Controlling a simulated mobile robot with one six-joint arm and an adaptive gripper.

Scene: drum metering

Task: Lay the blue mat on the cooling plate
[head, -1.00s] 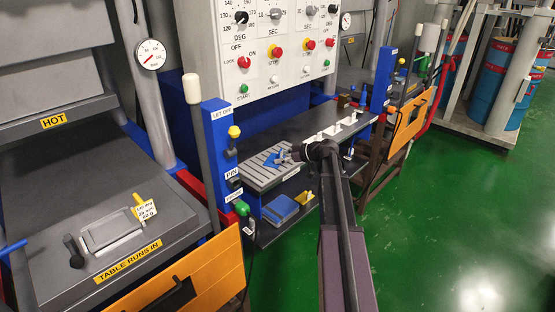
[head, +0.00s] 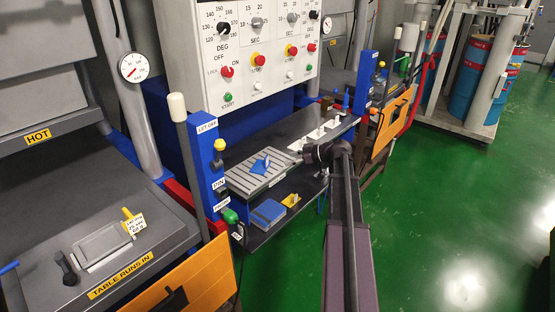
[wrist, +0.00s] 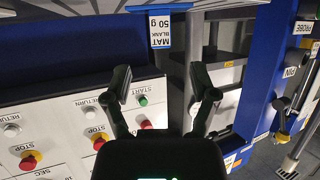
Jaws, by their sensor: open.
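A small blue piece (head: 261,166), which looks like the blue mat, lies on the ribbed grey cooling plate (head: 240,183). It looks uneven or raised rather than flat, and its exact shape is too small to tell. My gripper (head: 301,160) is to the right of the plate in the head view, apart from the blue piece, with its fingers hard to make out. In the wrist view my gripper (wrist: 160,82) has its two fingers spread, with nothing between them.
A blue block (head: 268,212) and a yellow item (head: 290,200) sit on the shelf below. White pieces (head: 315,134) line the dark bench right of the plate. A blue post (head: 208,160) stands left. The button panel (head: 260,50) rises behind. A mat-blank label (wrist: 160,22) shows upside down.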

